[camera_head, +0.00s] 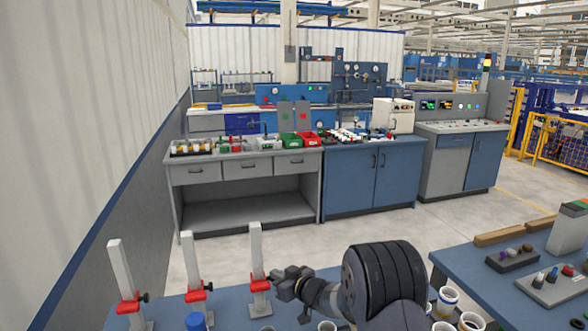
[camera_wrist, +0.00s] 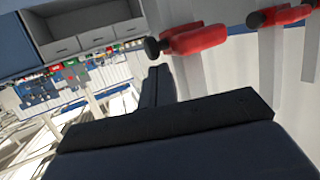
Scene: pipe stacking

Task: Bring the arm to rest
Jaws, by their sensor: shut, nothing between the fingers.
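My gripper (camera_head: 288,283) shows in the head view at the lower middle, at the end of my dark arm. It is shut and empty. It is just right of the rightmost grey post (camera_head: 257,252) with a red clamp; whether they touch I cannot tell. In the wrist view my dark gripper (camera_wrist: 158,82) fills the lower middle, and the image is strongly tilted. A red clamp (camera_wrist: 195,40) with a black knob shows close above it there.
Two more grey posts with red clamps, the middle one (camera_head: 189,262) and the left one (camera_head: 122,270), stand on the blue bench. Several white cups, one of them here (camera_head: 447,300), stand right of my arm. A second blue table (camera_head: 470,285) lies right. Open floor lies beyond.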

